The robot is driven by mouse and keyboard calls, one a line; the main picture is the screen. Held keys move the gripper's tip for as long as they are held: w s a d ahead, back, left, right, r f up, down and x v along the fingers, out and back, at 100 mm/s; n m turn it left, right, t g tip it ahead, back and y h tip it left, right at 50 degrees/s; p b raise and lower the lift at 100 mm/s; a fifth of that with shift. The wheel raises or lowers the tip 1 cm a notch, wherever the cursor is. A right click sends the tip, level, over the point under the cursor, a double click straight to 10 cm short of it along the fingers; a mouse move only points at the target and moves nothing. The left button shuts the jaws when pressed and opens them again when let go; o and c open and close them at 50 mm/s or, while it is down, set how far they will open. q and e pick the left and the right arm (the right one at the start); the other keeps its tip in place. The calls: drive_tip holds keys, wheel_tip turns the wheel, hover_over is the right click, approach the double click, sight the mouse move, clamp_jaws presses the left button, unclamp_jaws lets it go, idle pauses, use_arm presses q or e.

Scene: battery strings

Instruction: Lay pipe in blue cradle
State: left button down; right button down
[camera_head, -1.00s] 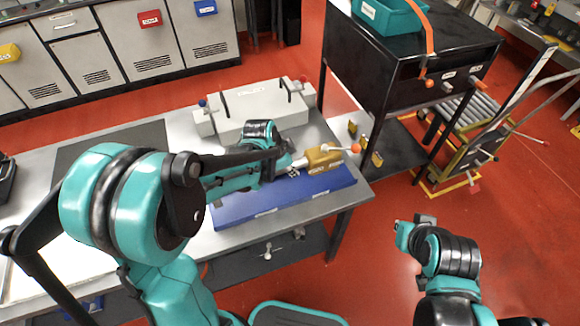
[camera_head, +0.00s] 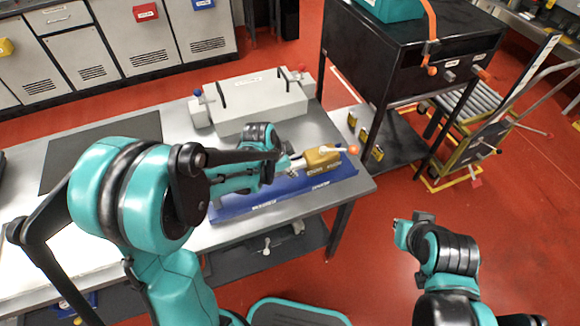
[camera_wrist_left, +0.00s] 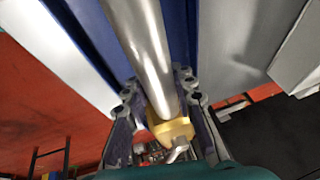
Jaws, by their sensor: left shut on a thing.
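My left gripper (camera_wrist_left: 160,95) is shut on the pipe (camera_wrist_left: 145,40), a shiny silver tube that passes between its fingers in the left wrist view. A brass-yellow fitting (camera_wrist_left: 172,132) sits at the pipe's near end; in the head view this brass fitting (camera_head: 322,158) shows with an orange-tipped lever, at the right end of the blue cradle (camera_head: 262,207). The wrist view shows the pipe running roughly along the blue cradle (camera_wrist_left: 95,45). My left arm hides most of the pipe in the head view, and I cannot tell whether it touches the cradle. My right gripper (camera_head: 403,230) is away from the table, over the floor.
The cradle lies at the front of the steel table (camera_head: 185,125). A light grey box with black handles (camera_head: 262,105) stands behind it. A dark mat (camera_head: 100,155) lies to the left. A black cabinet (camera_head: 400,50) stands at the back right.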

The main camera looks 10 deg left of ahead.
use_arm(q)
drive_tip(key=shift+f+b, duration=0.5)
idle(0.4)
drive_tip(key=c, duration=1.2)
unclamp_jaws()
drive_tip(key=shift+o, duration=0.2)
drive_tip(key=v, duration=1.2)
drive_tip(key=s+a+n+t+y, duration=0.2)
drive_tip(key=s+n+t, duration=0.1)
drive_tip(key=s+n, duration=0.8)
drive_tip(key=s, duration=0.3)
drive_tip(key=shift+s+a+r+n+y, duration=0.25)
drive_tip(key=shift+a+n+y, duration=0.05)
